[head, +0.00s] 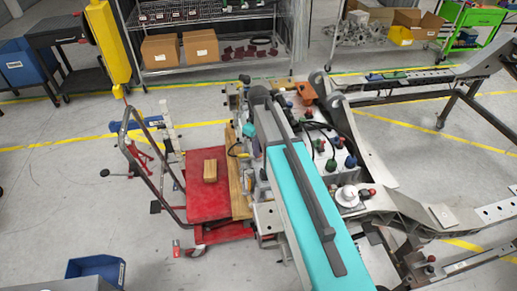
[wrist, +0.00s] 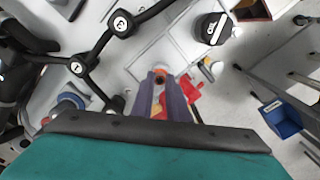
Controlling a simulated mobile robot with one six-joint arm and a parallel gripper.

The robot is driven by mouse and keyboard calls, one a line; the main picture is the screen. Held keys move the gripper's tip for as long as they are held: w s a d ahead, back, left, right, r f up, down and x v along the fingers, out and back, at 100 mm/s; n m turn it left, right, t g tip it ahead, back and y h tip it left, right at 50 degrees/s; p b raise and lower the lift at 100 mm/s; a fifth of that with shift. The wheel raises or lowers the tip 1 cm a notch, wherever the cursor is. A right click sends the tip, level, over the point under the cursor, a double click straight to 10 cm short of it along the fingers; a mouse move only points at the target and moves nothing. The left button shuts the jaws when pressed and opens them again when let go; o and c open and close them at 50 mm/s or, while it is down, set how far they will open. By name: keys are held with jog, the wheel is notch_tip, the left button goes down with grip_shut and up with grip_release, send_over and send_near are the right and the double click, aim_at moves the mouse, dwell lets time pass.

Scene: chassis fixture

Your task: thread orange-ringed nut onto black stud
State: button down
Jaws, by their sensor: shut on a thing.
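In the wrist view, the two purple-grey fingers of my gripper (wrist: 166,98) point away from the camera, close together. They are shut on a small dark piece with an orange-red ring (wrist: 160,74), which looks like the orange-ringed nut. The nut is small and partly hidden by the fingers. I cannot single out the black stud in either view, nor tell whether the nut touches one. In the head view, my teal arm reaches over the chassis fixture (head: 408,212) and hides much of the gripper area.
A red cart (head: 208,200) with a wooden block (head: 210,171) stands left of the fixture. Coloured knobs and black cables crowd the white panel (head: 325,148). A blue bin (head: 95,270) sits on the floor, front left. Shelving with cardboard boxes (head: 180,48) stands behind. Open floor lies further left.

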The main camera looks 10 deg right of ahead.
jog(key=shift+m, duration=2.3)
jog(key=shift+m, duration=0.3)
jog(key=shift+f+m, duration=0.1)
jog(key=shift+m, duration=1.1)
jog(key=c, duration=1.6)
grip_release()
jog(key=shift+c, duration=0.2)
